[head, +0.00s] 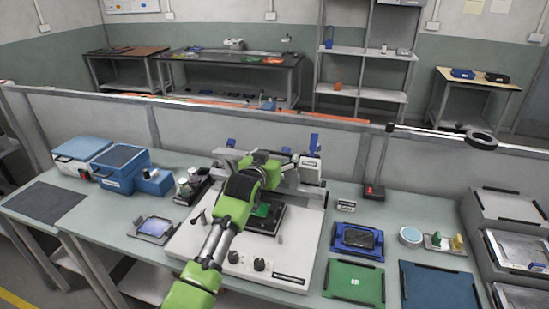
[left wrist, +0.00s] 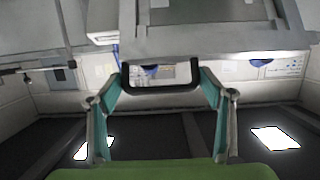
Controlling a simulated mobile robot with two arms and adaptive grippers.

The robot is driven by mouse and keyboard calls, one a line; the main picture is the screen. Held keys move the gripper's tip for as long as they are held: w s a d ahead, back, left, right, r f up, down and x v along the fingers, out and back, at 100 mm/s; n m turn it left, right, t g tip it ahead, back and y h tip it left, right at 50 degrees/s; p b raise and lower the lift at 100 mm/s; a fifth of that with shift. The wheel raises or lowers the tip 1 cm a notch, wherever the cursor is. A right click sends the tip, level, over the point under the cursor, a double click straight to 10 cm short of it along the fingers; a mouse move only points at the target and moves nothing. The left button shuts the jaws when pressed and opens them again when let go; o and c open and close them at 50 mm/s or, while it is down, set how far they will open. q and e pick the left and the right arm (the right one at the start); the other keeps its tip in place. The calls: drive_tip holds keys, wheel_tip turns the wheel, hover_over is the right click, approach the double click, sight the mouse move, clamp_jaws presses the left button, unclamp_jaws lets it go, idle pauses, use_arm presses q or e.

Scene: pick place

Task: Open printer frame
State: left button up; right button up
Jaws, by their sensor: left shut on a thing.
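The printer (head: 190,245) is a white machine in the middle of the bench, with knobs on its front and a green board (head: 262,209) on a dark stage. Its grey frame (left wrist: 185,38) fills the upper middle of the left wrist view, with a dark U-shaped handle (left wrist: 160,89) at its lower edge. My left gripper (left wrist: 161,76) is shut on this handle, its teal fingers against both ends. In the head view, my green left arm reaches over the printer and its wrist hides part of the frame; the fingertips are not clear there. My right gripper is not in view.
Blue boxes (head: 122,168) stand at the left of the bench. A small device (head: 153,229) lies left of the printer. A blue tray (head: 358,241), a green mat (head: 353,284) and a blue mat (head: 440,289) lie to the right. A low partition runs behind.

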use_arm(q)
drive_tip(key=shift+d+r, duration=0.1)
drive_tip(key=shift+r, duration=0.25)
drive_tip(key=o, duration=1.3)
drive_tip(key=shift+s+f, duration=0.1)
drive_tip(key=shift+s, duration=0.1)
drive_tip(key=v, duration=1.2)
drive_tip(key=shift+f, duration=0.1)
